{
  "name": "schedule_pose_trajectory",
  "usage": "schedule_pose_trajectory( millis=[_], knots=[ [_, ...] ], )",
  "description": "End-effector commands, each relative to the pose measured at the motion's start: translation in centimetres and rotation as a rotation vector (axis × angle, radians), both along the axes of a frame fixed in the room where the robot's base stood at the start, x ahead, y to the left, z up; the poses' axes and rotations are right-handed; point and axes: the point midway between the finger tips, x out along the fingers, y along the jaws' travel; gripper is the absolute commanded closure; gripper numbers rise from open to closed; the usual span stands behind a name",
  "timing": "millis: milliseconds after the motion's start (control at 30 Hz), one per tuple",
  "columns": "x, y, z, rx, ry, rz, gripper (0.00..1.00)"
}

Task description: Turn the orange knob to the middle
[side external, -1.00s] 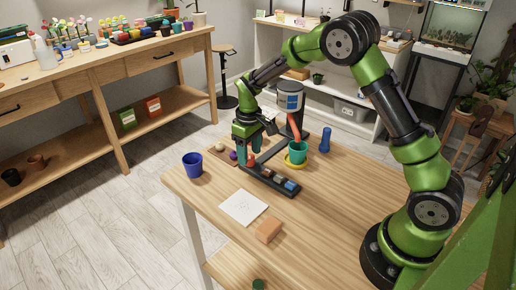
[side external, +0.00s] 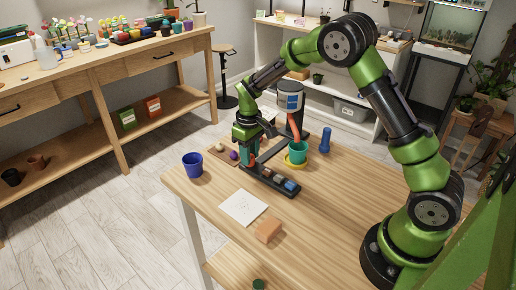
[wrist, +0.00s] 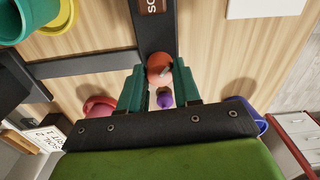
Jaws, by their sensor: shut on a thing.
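The orange knob (wrist: 158,66) is round, with a pale mark, at one end of a dark bar (wrist: 145,22) in the wrist view. My gripper (wrist: 161,76) is shut on it, one teal finger on each side. In the side view my gripper (side external: 248,160) points down at the left end of the dark bar, and its fingers mostly hide the knob. The dark bar carries brown, dark and blue labelled pieces (side external: 279,180). I cannot tell exactly which way the knob points.
A green pot (side external: 298,153) stands in a yellow saucer under a dispenser (side external: 290,98). A purple ball (side external: 234,155) lies near my gripper. A blue cup (side external: 193,165), paper (side external: 243,207), an orange block (side external: 268,231) and a blue bottle (side external: 325,140) are on the table. The front right is clear.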

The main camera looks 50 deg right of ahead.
Motion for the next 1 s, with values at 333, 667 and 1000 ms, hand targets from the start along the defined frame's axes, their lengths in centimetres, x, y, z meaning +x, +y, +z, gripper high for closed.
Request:
schedule_pose_trajectory(
  millis=[333,667,1000],
  knots=[
    [0.05,0.00,0.04,-0.001,-0.001,-0.180,0.98],
    [0.07,0.03,0.04,-0.001,-0.001,-0.473,0.98],
    [0.08,0.01,0.04,-0.001,-0.001,-0.723,0.98]
  ],
)
